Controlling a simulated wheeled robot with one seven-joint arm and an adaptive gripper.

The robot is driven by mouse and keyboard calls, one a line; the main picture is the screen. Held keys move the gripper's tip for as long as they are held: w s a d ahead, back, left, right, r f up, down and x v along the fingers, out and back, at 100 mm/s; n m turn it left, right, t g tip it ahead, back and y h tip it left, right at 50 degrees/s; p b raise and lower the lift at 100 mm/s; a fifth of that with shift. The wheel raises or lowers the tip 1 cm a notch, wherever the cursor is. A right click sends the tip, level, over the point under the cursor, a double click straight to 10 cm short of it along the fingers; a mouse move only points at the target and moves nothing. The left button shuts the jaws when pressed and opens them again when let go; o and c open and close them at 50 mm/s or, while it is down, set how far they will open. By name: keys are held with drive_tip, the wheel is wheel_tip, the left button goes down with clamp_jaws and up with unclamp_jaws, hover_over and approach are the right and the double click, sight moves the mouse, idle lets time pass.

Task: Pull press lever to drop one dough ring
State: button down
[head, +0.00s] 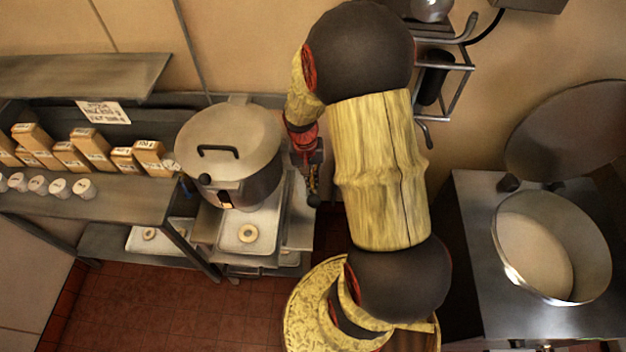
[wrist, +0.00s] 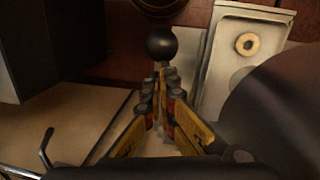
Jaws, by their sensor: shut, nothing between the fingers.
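The press (head: 230,150) is a large round metal pot with a lid handle, standing on a metal stand. A black ball knob (head: 314,201), which looks like the lever's end, is right of the press, at my fingertips. In the wrist view the knob (wrist: 160,43) lies just beyond the tips. My gripper (head: 313,186) is shut and empty; its fingers converge in the wrist view (wrist: 160,72). Whether the tips touch the knob I cannot tell. The lever's shaft is hidden. One dough ring (head: 247,233) lies on the tray (head: 232,245) below the press; it also shows in the wrist view (wrist: 247,44).
Left of the press is a shelf (head: 110,205) with boxes (head: 90,148) and small white cups (head: 60,188). Another ring (head: 149,234) lies on a lower tray there. A large open round pan (head: 550,245) stands on the right counter. The tiled floor (head: 170,310) at lower left is clear.

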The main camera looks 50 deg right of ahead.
drive_tip(key=s+a+f+h+b, duration=0.1)
drive_tip(key=f+b, duration=0.5)
drive_tip(key=b, duration=0.1)
drive_tip(key=s+a+f+t+h+b, duration=0.1)
drive_tip(key=s+a+f+b, duration=0.1)
drive_tip(key=f+b, duration=0.4)
drive_tip(key=shift+a+f+t+b, duration=0.2)
drive_tip(key=shift+a+t+b, duration=0.1)
drive_tip(key=shift+b, duration=0.4)
drive_tip(key=shift+s, duration=0.15)
drive_tip(key=p+v, duration=0.3)
drive_tip(key=v, duration=1)
drive_tip(key=shift+a, duration=0.45)
